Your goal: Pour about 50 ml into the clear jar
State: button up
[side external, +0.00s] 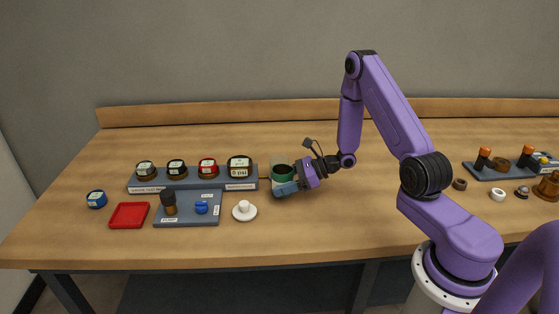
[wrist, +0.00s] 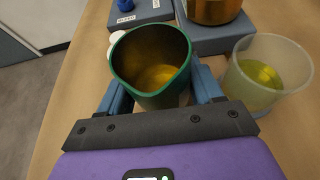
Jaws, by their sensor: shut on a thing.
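My gripper (side external: 286,188) is shut on a green-rimmed cup (side external: 283,171), over the middle of the table. In the wrist view the cup (wrist: 150,47) sits between the two blue fingers of my gripper (wrist: 162,90). Amber liquid lies low inside it, and its spout-like lip points toward the camera. Any slight tilt is hard to tell. The clear jar (wrist: 246,92) stands just right of the cup in the wrist view, apart from it. It holds some yellow-green liquid. I cannot make the jar out clearly in the side view.
A grey rack (side external: 150,184) with several dark-lidded jars stands left of my gripper. In front are a blue-grey tray (side external: 188,220), a red tray (side external: 129,215) and a white dish (side external: 244,213). Another tray (side external: 486,173) with orange-topped bottles is far right.

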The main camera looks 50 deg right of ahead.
notch_tip(320, 180, up, 7)
jog(key=shift+f, duration=0.2)
jog(key=shift+s+a+r+n+g+y, duration=0.7)
jog(key=shift+s+a+r+n+y, duration=0.15)
jog(key=shift+s+a, duration=2.2)
jog(key=w+d+f+m+t+h, duration=0.1)
jog(key=w+m+t+h, duration=0.1)
jog(key=w+m+h, duration=0.2)
jog(key=w+d+f+m+t+h, duration=0.2)
jog(key=w+m+t+h, duration=0.1)
jog(key=w+m+h, duration=0.2)
jog(key=shift+w+d+f, duration=0.15)
jog(key=shift+w+f, duration=0.15)
jog(key=shift+w, duration=1)
jog(key=shift+d+f, duration=0.1)
jog(key=shift+d, duration=0.05)
jog(key=shift+d+f+m+y, duration=0.35)
jog(key=shift+d+m+y, duration=0.1)
jog(key=shift+m, duration=0.2)
jog(key=shift+w+d+r+m+t+y, duration=0.1)
jog(key=shift+d+r+m+y, duration=0.5)
jog(key=shift+m, duration=0.35)
jog(key=shift+w+d+r+m+t+y, duration=0.15)
jog(key=shift+d+r+m+y, duration=0.3)
jog(key=shift+r+m+y, duration=0.45)
jog(key=shift+w+d+r+m+t+y, duration=0.1)
jog(key=shift+d+r+m+y, duration=0.4)
jog(key=shift+m, duration=0.55)
